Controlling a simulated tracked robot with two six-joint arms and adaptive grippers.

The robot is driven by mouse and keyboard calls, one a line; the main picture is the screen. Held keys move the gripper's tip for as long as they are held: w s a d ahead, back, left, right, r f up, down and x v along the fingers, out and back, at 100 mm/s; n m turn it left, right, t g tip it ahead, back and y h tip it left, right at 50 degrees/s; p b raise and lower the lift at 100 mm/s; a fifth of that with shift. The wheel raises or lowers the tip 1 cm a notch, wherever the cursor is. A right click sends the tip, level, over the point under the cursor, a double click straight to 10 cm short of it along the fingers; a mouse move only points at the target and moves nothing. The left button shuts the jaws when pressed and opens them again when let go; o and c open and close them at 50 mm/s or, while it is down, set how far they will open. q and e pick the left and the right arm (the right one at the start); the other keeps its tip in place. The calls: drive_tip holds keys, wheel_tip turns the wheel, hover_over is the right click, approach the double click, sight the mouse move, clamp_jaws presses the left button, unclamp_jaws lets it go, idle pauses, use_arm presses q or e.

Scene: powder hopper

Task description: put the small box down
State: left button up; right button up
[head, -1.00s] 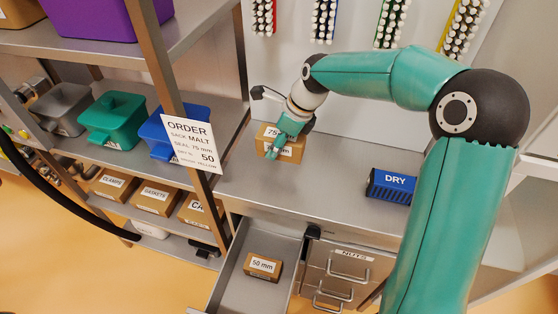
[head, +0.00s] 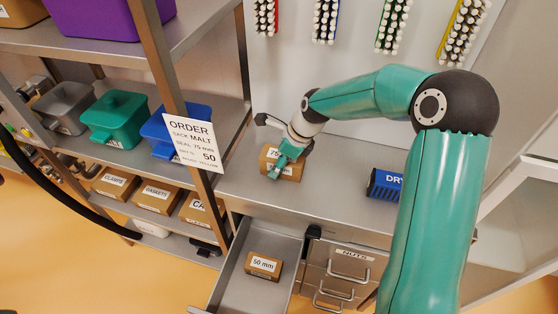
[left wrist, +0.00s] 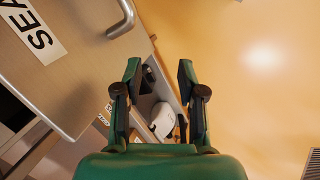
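The small cardboard box (head: 292,171), with a label starting "75", is at the left part of the steel counter (head: 330,200) in the head view. My right gripper (head: 279,167) is on it from above, its fingers covering part of the box and label. The box looks upright and very low over the counter; I cannot tell whether it touches. My left gripper (left wrist: 160,82) shows in the left wrist view, open, with nothing between its fingers.
An open drawer (head: 232,283) below the counter holds a box labelled "50 mm" (head: 263,266). A blue "DRY" container (head: 384,184) stands right on the counter. An order sign (head: 195,144) hangs at the shelf post. The counter between box and container is clear.

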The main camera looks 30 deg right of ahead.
drive_tip(key=o, duration=0.4)
drive_tip(key=v, duration=1.1)
drive_tip(key=shift+d+r, duration=0.1)
drive_tip(key=shift+r, duration=0.25)
drive_tip(key=shift+s+d+r, duration=0.1)
drive_tip(key=shift+r, duration=0.1)
